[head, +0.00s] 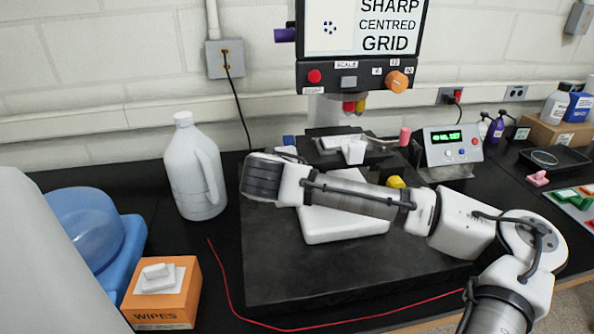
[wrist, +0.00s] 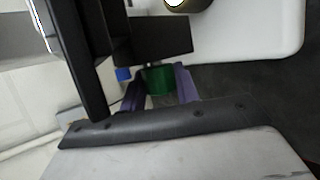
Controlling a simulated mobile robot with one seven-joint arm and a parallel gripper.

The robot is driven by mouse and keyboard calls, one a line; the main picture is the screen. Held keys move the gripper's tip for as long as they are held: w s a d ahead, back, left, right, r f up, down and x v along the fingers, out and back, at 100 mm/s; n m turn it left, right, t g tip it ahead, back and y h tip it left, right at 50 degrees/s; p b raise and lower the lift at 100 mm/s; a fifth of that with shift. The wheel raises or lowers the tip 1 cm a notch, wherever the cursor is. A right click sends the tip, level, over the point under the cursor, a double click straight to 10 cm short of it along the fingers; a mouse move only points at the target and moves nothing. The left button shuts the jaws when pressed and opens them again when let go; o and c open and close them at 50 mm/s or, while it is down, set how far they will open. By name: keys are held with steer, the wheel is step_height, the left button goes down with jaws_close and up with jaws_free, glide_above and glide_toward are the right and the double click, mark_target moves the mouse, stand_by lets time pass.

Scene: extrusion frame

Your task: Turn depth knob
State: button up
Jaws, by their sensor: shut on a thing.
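A green knob (wrist: 158,84) shows in the wrist view, between the two purple fingers of my gripper (wrist: 161,75). The fingers are shut on it, one on each side. In the head view my arm reaches across the front of the machine from the right, and the fingers and the green knob are hidden behind it. I cannot read any label that marks this knob as the depth knob. A small blue part (wrist: 123,74) shows beside the left finger in the wrist view.
A screen panel (head: 353,76) with an orange knob (head: 396,81) stands above the machine. A white jug (head: 195,170) and an orange wipes box (head: 163,292) stand at left. A control box with a green display (head: 453,145) stands at right. A red cord (head: 222,270) crosses the front.

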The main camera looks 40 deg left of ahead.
steer(key=shift+n+g+h, duration=0.3)
steer(key=shift+g+h, duration=0.5)
steer(key=shift+g, duration=0.2)
steer(key=o, duration=1)
steer(key=shift+c, duration=0.2)
steer(key=shift+s, duration=0.1)
steer(key=b+v, duration=0.3)
steer(key=v, duration=1)
steer(key=shift+r, duration=0.35)
steer(key=shift+s+a, duration=0.15)
steer(key=shift+a, duration=0.05)
